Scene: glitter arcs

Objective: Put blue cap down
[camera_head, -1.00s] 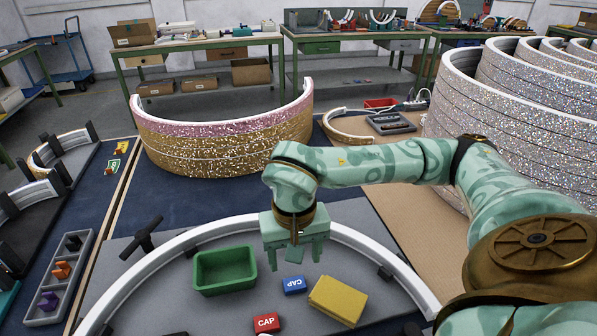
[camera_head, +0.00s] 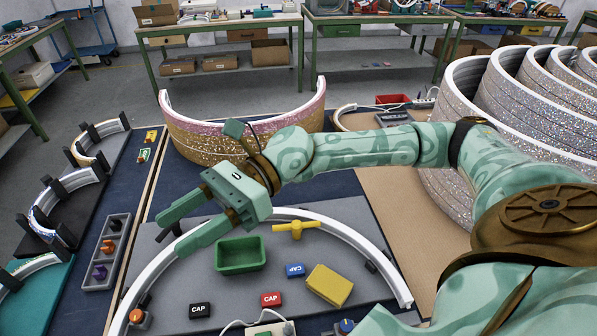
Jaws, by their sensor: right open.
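The blue cap (camera_head: 294,270), a small block with lettering, lies on the grey board (camera_head: 345,232) inside the white arc. It sits between the red cap (camera_head: 271,299) and the yellow block (camera_head: 330,285), apart from both. My right gripper (camera_head: 174,232) is open and empty, its two fingers spread and pointing left. It hangs above the left part of the white arc (camera_head: 322,221), well away from the blue cap. My left gripper is not in view.
A green tray (camera_head: 241,266) stands left of the blue cap, and a yellow T-handle (camera_head: 297,229) lies behind it. A black cap (camera_head: 200,310) is at the front left. A grey rack (camera_head: 107,252) with several knobs stands at the left. Glittery arcs (camera_head: 240,143) stand at the back.

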